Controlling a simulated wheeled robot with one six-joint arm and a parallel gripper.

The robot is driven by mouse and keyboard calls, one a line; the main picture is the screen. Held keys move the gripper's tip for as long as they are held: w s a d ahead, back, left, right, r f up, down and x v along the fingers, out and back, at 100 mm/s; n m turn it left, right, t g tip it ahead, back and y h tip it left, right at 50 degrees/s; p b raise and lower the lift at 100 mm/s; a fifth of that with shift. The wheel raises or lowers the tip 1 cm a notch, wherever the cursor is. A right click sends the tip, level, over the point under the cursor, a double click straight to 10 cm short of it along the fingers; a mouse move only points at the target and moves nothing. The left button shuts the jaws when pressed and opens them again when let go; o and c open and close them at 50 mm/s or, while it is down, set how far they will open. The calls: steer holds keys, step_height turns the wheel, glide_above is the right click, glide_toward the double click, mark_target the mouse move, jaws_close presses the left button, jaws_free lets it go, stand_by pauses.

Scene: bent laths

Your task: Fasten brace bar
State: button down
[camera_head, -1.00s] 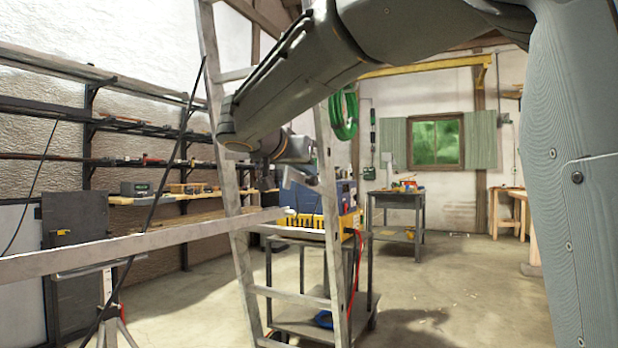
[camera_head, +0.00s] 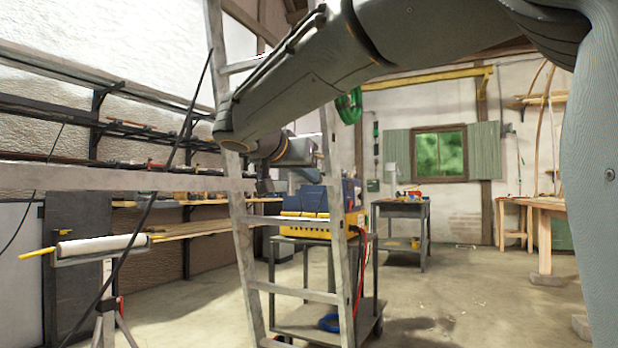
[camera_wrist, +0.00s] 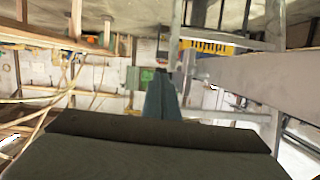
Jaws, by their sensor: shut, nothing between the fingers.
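A long pale grey bar (camera_head: 110,177), which I take to be the brace bar, runs level from the left edge of the head view to the ladder's left rail. It passes clear above the roller stand. In the wrist view a grey beam (camera_wrist: 265,82), probably the same bar, runs to the right edge. No fastener is distinguishable.
The ladder (camera_head: 247,258) stands upright in front of a cart (camera_head: 318,318) with a yellow case. A roller stand (camera_head: 100,247) is at lower left. Shelves line the left wall. A wooden bench (camera_head: 538,203) is at right. The middle floor is open.

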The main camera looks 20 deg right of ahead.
steer(key=shift+f, duration=0.6)
steer(key=p+v, duration=0.1)
steer(key=v, duration=0.7)
steer(key=shift+r+p, duration=0.35)
